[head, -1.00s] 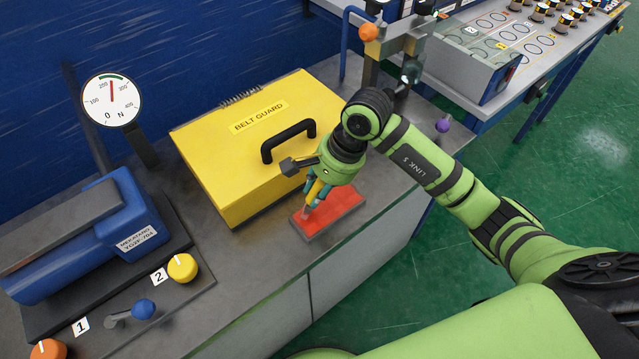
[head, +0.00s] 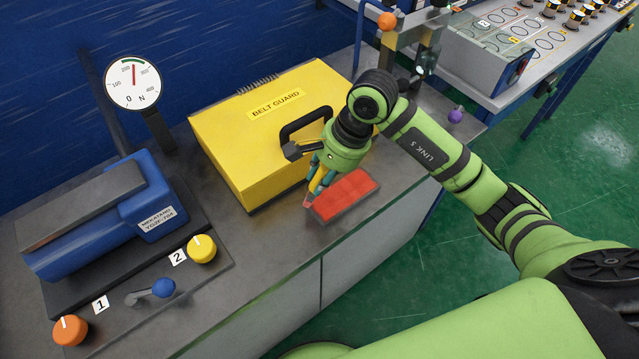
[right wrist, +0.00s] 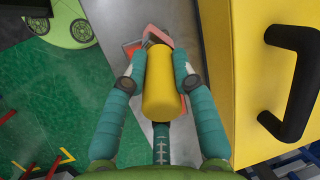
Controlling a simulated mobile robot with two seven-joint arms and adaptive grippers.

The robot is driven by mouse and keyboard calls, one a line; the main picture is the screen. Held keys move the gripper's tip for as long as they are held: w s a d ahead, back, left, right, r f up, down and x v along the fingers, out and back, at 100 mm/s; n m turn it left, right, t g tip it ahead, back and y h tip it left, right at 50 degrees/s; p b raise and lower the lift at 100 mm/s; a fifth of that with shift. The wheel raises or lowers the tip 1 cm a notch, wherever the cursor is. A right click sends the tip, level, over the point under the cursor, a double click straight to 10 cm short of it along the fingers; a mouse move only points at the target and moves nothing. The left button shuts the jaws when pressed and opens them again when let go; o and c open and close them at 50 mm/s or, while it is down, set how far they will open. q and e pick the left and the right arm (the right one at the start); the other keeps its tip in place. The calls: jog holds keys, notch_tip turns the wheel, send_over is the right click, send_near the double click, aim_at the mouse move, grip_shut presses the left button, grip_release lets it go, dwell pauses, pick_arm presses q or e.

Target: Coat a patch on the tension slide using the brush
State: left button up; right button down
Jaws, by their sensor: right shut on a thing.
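My right gripper (head: 318,180) is shut on the brush (right wrist: 162,88), which has a yellow handle and a pinkish tip. In the head view the brush (head: 315,187) points down, its tip at the left end of a flat slab with a red top (head: 345,196). I cannot tell whether the tip touches it. In the right wrist view the teal fingers (right wrist: 159,78) clasp the handle from both sides, and the slab is mostly hidden behind the brush. No label shows which part is the tension slide. My left gripper is not in view.
The yellow belt guard (head: 240,140) with a black handle stands just left of my right gripper. Farther left are a blue machine (head: 150,205), a force gauge (head: 132,84), a yellow knob (head: 202,249) and an orange knob (head: 69,330). Bare grey bench (head: 270,240) lies in front.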

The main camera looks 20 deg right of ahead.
jog(key=shift+p+v, duration=0.3)
jog(key=shift+v, duration=0.6)
jog(key=shift+w+r+p, duration=0.1)
jog(key=shift+r+p, duration=0.25)
jog(key=shift+r, duration=0.45)
notch_tip(320, 180, up, 2)
jog(key=shift+a+r+p, duration=0.1)
jog(key=shift+p, duration=0.3)
jog(key=shift+r, duration=0.25)
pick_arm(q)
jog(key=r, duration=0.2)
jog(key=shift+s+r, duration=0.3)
